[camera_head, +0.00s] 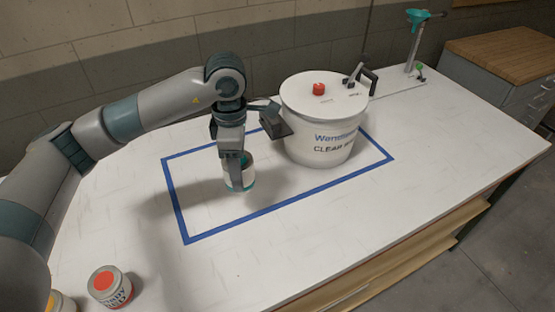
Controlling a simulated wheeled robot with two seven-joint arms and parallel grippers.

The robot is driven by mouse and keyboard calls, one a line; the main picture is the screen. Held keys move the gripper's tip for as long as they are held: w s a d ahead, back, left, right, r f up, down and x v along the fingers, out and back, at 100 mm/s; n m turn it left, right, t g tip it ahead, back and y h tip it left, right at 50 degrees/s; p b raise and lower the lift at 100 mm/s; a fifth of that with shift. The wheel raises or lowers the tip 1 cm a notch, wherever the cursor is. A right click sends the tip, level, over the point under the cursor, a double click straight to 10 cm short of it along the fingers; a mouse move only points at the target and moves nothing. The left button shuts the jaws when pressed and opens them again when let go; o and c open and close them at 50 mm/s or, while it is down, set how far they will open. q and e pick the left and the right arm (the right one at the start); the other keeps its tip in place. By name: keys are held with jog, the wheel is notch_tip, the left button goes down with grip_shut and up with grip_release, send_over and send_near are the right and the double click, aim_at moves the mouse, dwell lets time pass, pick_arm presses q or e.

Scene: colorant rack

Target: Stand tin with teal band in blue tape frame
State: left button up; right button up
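The tin with the teal band (247,178) is upright at my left gripper (237,168), inside the outline of the blue tape frame (240,216). The teal shows along the tin's lower edge. My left gripper points down, with a finger against the near side of the tin; it looks shut on it. The far finger is hidden. I cannot tell whether the tin's base touches the table. My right gripper is not in view.
A large white bucket (318,135) with a red cap stands over the frame's right part. A red-topped tin (107,286) and a partly hidden yellow-topped tin (62,302) sit at lower left. A stand with a teal funnel (416,18) is at the back. The frame's left part is otherwise clear.

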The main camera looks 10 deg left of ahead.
pick_arm(q)
jog(key=w+n, duration=0.1)
jog(key=n, duration=0.2)
jog(key=shift+w, duration=0.15)
jog(key=n, duration=0.1)
jog(key=w+n, duration=0.1)
jog(key=n, duration=0.2)
jog(key=shift+w+d+r+n, duration=0.1)
jog(key=shift+w+n, duration=0.2)
jog(key=shift+w, duration=0.1)
jog(key=w+n, duration=0.3)
jog(key=n, duration=1)
jog(key=w+n, duration=0.4)
jog(key=n, duration=0.8)
jog(key=shift+f+n, duration=0.35)
jog(key=shift+n, duration=0.05)
jog(key=shift+w, duration=0.1)
